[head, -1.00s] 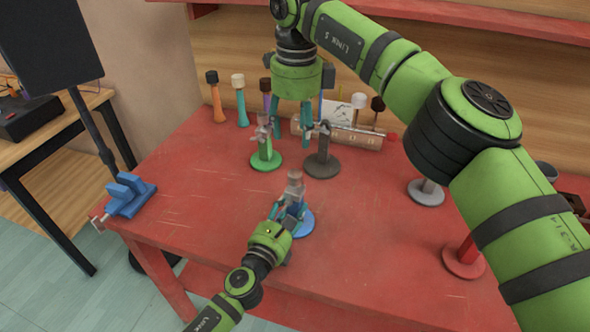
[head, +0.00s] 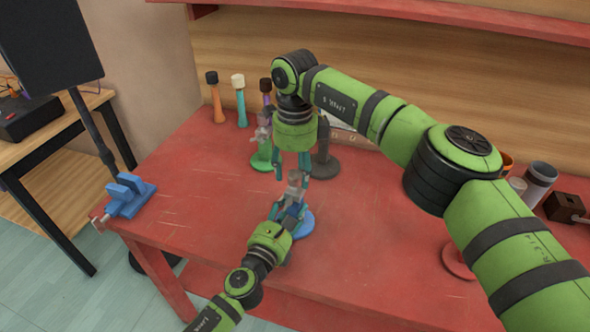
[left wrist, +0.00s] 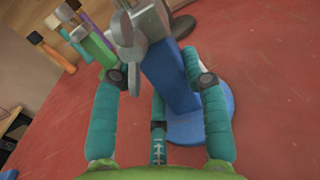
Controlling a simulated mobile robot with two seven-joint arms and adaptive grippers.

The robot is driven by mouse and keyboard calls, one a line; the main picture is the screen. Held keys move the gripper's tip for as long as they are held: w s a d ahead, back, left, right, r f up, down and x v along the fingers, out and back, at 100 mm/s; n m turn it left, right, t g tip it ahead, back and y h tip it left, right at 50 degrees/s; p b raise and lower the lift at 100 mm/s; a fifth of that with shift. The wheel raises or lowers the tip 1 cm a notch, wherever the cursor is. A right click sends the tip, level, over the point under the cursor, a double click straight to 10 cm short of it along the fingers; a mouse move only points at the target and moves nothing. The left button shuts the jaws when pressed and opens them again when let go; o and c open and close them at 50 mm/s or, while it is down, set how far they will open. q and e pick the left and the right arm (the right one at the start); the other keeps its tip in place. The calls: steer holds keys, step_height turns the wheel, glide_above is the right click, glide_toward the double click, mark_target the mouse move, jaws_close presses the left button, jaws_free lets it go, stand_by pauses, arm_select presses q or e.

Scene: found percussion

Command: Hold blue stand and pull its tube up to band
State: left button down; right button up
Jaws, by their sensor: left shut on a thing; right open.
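The blue stand (head: 302,224) stands upright near the table's front, its round blue base flat on the red table. My left gripper (head: 288,211) is shut on its blue post (left wrist: 172,78), above the base. A grey tube with a clamp piece (head: 296,182) sits at the top of the post; it also shows in the left wrist view (left wrist: 140,35). My right gripper (head: 292,172) is open, pointing down, with its fingers around or beside the tube's top; I cannot tell if they touch it. No band can be made out.
A green stand (head: 262,160) and a dark grey stand (head: 324,166) stand just behind. Several mallets stand at the back left. A blue vise (head: 128,194) is at the left edge. The table's front left is clear.

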steer(key=shift+f, duration=0.25)
jaws_close()
step_height(320, 180, up, 9)
steer(key=shift+f, duration=0.2)
jaws_free()
